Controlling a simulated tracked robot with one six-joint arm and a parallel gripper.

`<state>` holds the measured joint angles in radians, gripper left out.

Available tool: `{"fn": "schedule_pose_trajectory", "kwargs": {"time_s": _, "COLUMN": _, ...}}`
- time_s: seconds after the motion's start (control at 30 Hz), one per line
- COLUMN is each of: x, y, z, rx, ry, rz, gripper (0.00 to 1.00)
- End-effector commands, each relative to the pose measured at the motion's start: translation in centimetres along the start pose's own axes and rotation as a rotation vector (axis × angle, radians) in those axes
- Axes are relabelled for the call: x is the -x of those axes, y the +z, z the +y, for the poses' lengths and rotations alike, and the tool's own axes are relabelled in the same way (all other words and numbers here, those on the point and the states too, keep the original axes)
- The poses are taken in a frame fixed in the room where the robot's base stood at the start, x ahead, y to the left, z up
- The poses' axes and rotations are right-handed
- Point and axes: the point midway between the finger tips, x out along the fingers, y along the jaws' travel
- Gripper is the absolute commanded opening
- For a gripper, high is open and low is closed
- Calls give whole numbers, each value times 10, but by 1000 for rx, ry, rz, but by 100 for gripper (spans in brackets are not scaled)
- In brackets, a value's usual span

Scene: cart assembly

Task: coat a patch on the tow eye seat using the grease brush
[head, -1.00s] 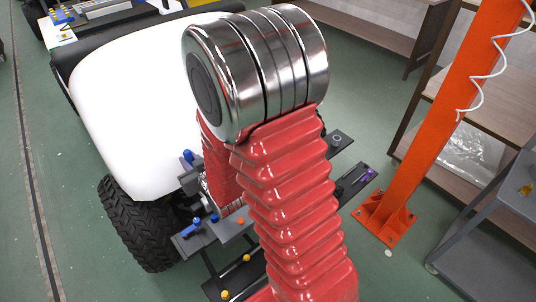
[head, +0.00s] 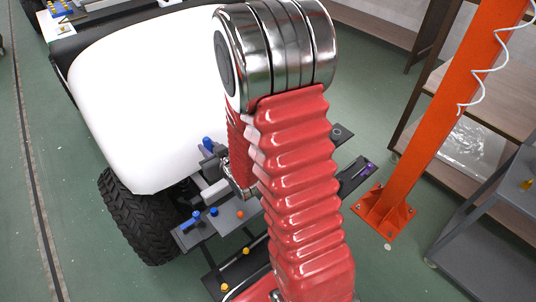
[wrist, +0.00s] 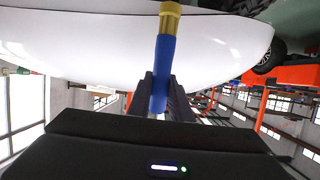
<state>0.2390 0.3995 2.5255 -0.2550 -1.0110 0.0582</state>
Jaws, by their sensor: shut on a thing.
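The grease brush appears in the wrist view as a blue handle (wrist: 162,72) with a brass-coloured ferrule (wrist: 170,9) at the top edge. Its bristle end is out of the frame. My gripper (wrist: 162,88) is shut on the blue handle, which stands nearly upright in the picture between the dark fingers. In the head view my red arm covers much of the work area, and I cannot make out the brush there. I cannot tell which part is the tow eye seat; a dark plate with a small ring (head: 337,131) shows right of my arm.
A white cart body (head: 140,100) with a black tyre (head: 138,218) stands at left. A grey plate (head: 222,222) in front carries blue and orange pegs. An orange post (head: 430,125) and shelving stand at right. Green floor is open between post and cart.

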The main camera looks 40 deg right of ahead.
Motion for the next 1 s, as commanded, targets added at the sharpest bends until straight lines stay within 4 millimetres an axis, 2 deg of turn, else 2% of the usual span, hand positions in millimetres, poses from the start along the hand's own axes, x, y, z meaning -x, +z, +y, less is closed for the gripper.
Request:
{"fn": "schedule_pose_trajectory", "kwargs": {"time_s": 0.03, "x": 1, "y": 5, "z": 14, "rx": -4, "ry": 8, "rz": -2, "gripper": 0}}
{"fn": "schedule_pose_trajectory", "kwargs": {"time_s": 0.1, "x": 3, "y": 9, "z": 29, "rx": -5, "ry": 10, "rz": -2, "gripper": 0}}
{"fn": "schedule_pose_trajectory", "kwargs": {"time_s": 0.37, "x": 16, "y": 30, "z": 82, "rx": -7, "ry": 16, "rz": -2, "gripper": 0}}
{"fn": "schedule_pose_trajectory", "kwargs": {"time_s": 0.6, "x": 35, "y": 52, "z": 127, "rx": -9, "ry": 20, "rz": -2, "gripper": 0}}
{"fn": "schedule_pose_trajectory", "kwargs": {"time_s": 0.8, "x": 56, "y": 70, "z": 158, "rx": -10, "ry": 22, "rz": -2, "gripper": 0}}
{"fn": "schedule_pose_trajectory", "kwargs": {"time_s": 1.0, "x": 70, "y": 81, "z": 173, "rx": -8, "ry": 21, "rz": 0, "gripper": 0}}
